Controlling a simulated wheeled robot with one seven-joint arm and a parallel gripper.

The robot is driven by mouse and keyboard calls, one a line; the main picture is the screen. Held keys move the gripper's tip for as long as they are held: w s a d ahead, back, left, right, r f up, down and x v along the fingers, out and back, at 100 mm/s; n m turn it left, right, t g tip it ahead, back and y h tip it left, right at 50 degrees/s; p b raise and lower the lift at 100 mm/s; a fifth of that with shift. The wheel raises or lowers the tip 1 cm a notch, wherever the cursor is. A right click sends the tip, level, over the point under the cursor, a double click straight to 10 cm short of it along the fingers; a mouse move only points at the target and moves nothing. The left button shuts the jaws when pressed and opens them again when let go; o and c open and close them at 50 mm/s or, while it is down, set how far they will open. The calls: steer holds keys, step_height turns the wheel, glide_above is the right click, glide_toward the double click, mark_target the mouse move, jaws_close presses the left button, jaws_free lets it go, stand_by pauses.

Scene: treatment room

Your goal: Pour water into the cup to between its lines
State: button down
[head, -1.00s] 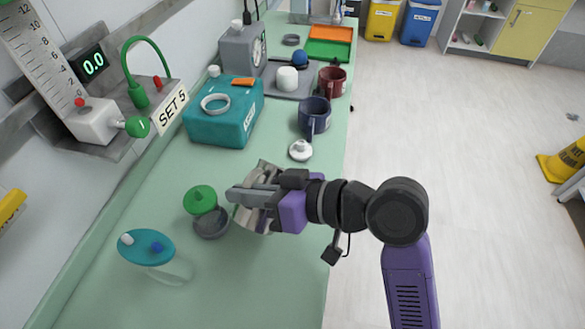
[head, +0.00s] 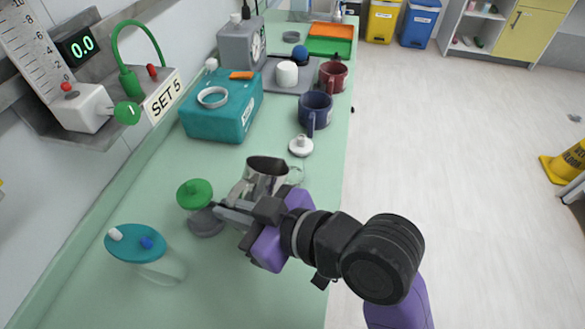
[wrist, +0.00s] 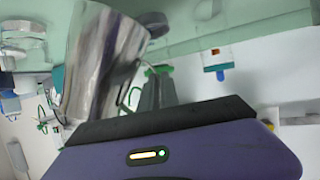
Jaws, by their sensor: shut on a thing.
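My gripper (head: 236,213) is shut on a shiny metal jug (head: 262,179), near the middle of the green counter. The jug's dark open mouth shows, and it looks nearly upright in the head view. The jug (wrist: 98,65) fills the left of the wrist view, beside my gripper's fingers (wrist: 157,90). A faint clear rim, perhaps the cup (head: 296,174), shows just right of the jug. It is mostly hidden, and I cannot see its lines or any water.
A green-topped item with a dark grey base (head: 206,222) is close left of my gripper. A clear container with a teal lid (head: 135,243) stands nearer. A white lid-like piece (head: 301,146), a blue mug (head: 315,108) and a teal box (head: 215,118) are beyond.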

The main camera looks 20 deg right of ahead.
steer(key=shift+s+a+f+n+t+h+b, duration=0.4)
steer(key=shift+a+f+n+b, duration=0.1)
steer(key=shift+f+n+b, duration=0.3)
steer(key=shift+s+a+f+n+t+h+b, duration=0.25)
steer(key=shift+a+f+n+h+b, duration=0.3)
steer(key=shift+f, duration=0.4)
steer(key=shift+s+a+f+n+t+h+b, duration=0.25)
steer(key=shift+s+a+f+n+t+b, duration=0.15)
steer(key=shift+f+n+b, duration=0.35)
